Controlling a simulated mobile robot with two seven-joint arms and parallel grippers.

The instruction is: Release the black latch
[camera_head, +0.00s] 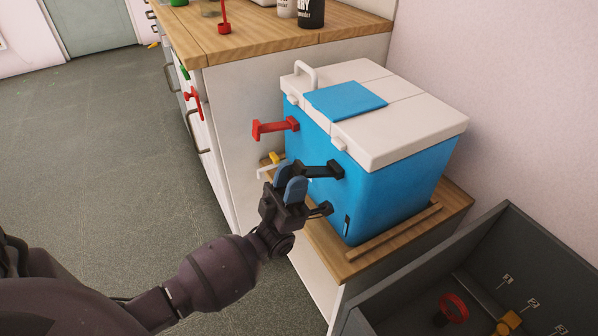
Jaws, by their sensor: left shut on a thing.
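The black latch (323,170) sticks out from the front of a blue cooler box (405,190) with a white lid (405,130). My left gripper (290,182) is at the latch's outer end, its blue-padded fingers shut on it. The fingers hide part of that end. A red latch (275,128) sticks out farther left on the same side, apart from my gripper. A smaller black part (321,209) shows lower on the box, close to my gripper. My right gripper is not in view.
The box stands on a low wooden top (455,202). A taller counter (260,36) with bottles stands behind it. A grey bin (490,240) holding a red ring (455,307) and a yellow piece (510,322) is at the lower right. The floor at left is largely clear.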

